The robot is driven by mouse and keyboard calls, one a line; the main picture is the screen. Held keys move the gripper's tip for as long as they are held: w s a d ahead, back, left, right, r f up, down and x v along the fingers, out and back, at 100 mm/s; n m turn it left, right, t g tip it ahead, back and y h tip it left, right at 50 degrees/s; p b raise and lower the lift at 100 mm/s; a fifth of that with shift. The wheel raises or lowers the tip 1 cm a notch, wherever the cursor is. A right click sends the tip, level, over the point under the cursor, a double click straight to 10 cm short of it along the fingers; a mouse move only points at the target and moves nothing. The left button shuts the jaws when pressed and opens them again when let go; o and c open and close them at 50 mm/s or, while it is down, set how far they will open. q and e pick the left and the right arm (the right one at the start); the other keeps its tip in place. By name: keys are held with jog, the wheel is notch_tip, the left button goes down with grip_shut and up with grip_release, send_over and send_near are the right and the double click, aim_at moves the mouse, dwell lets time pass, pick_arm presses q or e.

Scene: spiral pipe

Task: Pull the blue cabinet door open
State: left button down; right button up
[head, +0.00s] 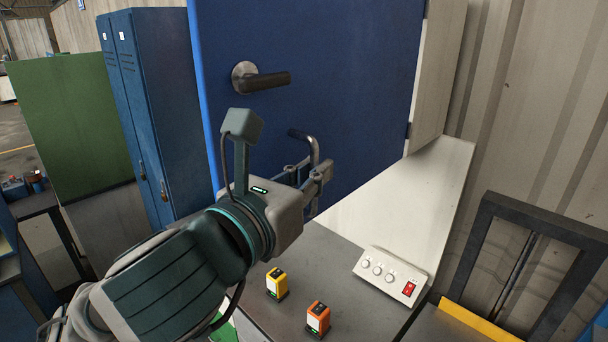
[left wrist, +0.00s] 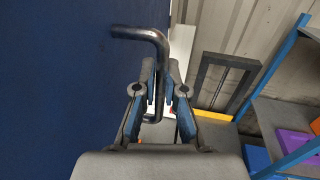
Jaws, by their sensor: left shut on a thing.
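The blue cabinet door (head: 350,60) fills the upper middle of the head view and the left side of the left wrist view (left wrist: 50,80). It has a dark lever with a round silver plate (head: 244,76). Below that is a bent metal bar handle (head: 313,146), which also shows in the left wrist view (left wrist: 150,36). My left gripper (head: 318,178) is at this lower handle, its fingers closed around the bar in the left wrist view (left wrist: 160,85). The fingers hide part of the bar. I cannot tell how far the door stands open. My right gripper is not in view.
A grey bench (head: 345,290) below holds a yellow box (head: 277,283), an orange box (head: 318,317) and a white control box with a red switch (head: 390,275). Blue lockers (head: 140,90) and a green panel (head: 65,120) stand left. A dark frame (head: 540,225) stands right.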

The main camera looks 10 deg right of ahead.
pick_arm(q)
jog(key=shift+r, duration=0.15)
jog(key=c, duration=1.3)
grip_release()
jog(key=shift+o, duration=0.4)
jog(key=shift+d, duration=0.4)
jog(key=v, duration=1.1)
jog(key=shift+s+a, duration=0.3)
jog(key=shift+d, duration=0.1)
